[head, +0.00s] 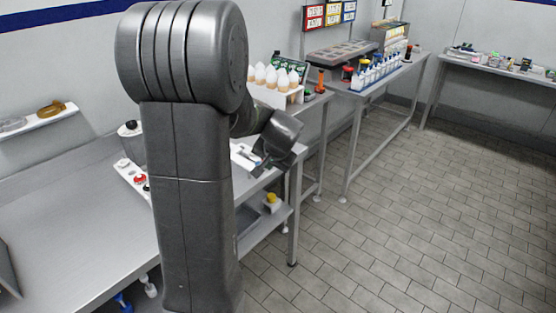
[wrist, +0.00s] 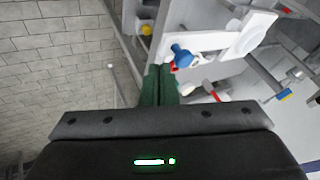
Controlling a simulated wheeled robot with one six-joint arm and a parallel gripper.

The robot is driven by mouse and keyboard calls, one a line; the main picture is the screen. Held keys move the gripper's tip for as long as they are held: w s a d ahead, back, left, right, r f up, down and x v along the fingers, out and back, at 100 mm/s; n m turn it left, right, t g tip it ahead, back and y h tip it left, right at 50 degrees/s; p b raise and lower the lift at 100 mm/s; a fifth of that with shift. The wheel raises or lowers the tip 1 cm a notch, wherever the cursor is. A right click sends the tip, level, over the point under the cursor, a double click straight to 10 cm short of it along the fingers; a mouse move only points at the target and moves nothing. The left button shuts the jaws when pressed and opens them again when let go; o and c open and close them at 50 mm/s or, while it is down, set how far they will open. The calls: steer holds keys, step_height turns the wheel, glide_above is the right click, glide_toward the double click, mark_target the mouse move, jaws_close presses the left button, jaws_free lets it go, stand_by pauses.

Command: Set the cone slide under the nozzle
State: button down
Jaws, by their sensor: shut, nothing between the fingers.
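My gripper (wrist: 160,72) shows in the wrist view with its two green fingers together and nothing between them. A white flat piece with a round disc at one end, which looks like the cone slide (wrist: 215,40), lies just beyond the fingers to the right. A blue knob (wrist: 182,55) sits at its near end, close beside the fingertips; I cannot tell whether they touch. In the head view a white piece (head: 241,156) shows at the bench edge beside my gripper (head: 258,163), partly hidden by my arm. I cannot make out the nozzle.
A control strip with a red button (head: 140,177) lies on the steel bench (head: 85,215). A rack of cones (head: 277,78) stands behind my arm. A yellow-topped item (head: 271,200) sits on the lower shelf. The tiled floor (head: 400,220) at right is clear.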

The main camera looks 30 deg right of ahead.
steer(key=shift+w+a+f, duration=0.15)
steer(key=shift+w+a, duration=0.15)
steer(key=shift+w, duration=0.2)
steer(key=w+a+p, duration=0.1)
steer(key=w+a, duration=0.3)
steer(key=w, duration=0.5)
steer(key=w+a+p, duration=0.2)
steer(key=w+a, duration=0.2)
steer(key=w, duration=0.6)
steer(key=shift+d, duration=0.1)
